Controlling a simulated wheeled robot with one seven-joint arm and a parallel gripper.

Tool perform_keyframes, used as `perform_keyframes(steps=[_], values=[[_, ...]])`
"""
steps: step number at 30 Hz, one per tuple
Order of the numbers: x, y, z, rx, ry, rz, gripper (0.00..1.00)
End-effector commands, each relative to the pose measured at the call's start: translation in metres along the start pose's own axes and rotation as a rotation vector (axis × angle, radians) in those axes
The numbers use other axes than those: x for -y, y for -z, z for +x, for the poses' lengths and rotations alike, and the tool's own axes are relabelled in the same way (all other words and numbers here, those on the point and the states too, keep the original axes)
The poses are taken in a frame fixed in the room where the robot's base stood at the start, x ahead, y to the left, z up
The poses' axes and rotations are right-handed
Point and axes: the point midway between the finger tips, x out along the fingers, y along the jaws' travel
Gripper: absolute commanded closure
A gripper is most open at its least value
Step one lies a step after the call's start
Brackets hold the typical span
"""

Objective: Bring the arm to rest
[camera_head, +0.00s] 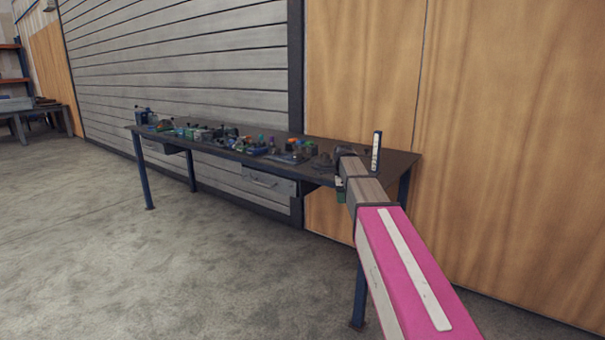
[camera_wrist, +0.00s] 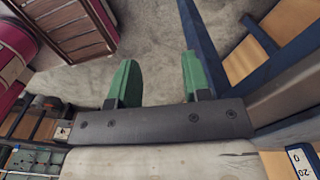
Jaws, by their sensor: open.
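My arm reaches forward from the lower right of the head view, toward the right end of a dark workbench (camera_head: 398,161). My gripper shows in the wrist view (camera_wrist: 158,60) with its two green fingers spread well apart. Nothing is between the fingers; bare concrete floor shows behind them. In the head view only a small green bit of the gripper (camera_head: 341,197) shows beside the bench's front edge, and my arm covers the rest. No flanged pipe can be picked out for sure.
Several small tools and parts (camera_head: 235,140) crowd the bench top. A drawer (camera_head: 265,182) hangs beneath it. A blue bench leg (camera_wrist: 203,45) stands close by the right finger in the wrist view. Wooden panels (camera_head: 510,140) rise behind the bench. The floor (camera_head: 150,260) at left is clear.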

Motion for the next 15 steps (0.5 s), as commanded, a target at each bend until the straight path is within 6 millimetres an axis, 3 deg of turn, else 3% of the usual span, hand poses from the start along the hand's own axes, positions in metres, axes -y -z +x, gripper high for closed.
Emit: perform_keyframes(steps=[1,6,15], values=[[-0.025,0.006,0.025,0.000,-0.005,-0.090,0.56],[-0.078,0.020,0.090,0.000,-0.004,-0.430,0.56],[-0.183,0.042,0.181,0.001,-0.001,-1.034,0.56]])
